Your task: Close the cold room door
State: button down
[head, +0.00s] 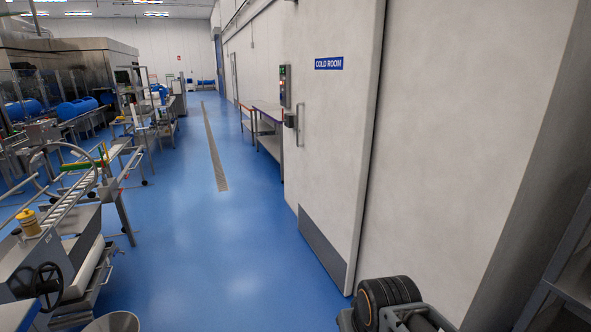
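The cold room door (335,150) is a tall off-white panel right of centre in the head view. It bears a blue "COLD ROOM" sign (328,63), an upright metal handle (300,124) near its left edge and a grey kick plate (322,248) at its foot. A dark line runs down its right edge, beside a pale wall (460,130). I cannot tell whether the door stands ajar or flush. A dark rounded joint of my own arm shows at the bottom, right of centre, in front of the wall. My gripper is not in view.
A control box (284,75) and a latch box (289,118) sit by the door's handle side. Steel tables (268,128) stand along the wall beyond. Blue floor with a drain strip (213,145) lies clear; machines (60,250) fill the left. A metal rack (565,285) is at right.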

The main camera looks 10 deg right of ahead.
aim_at(341, 42)
jog(key=i, duration=2.25)
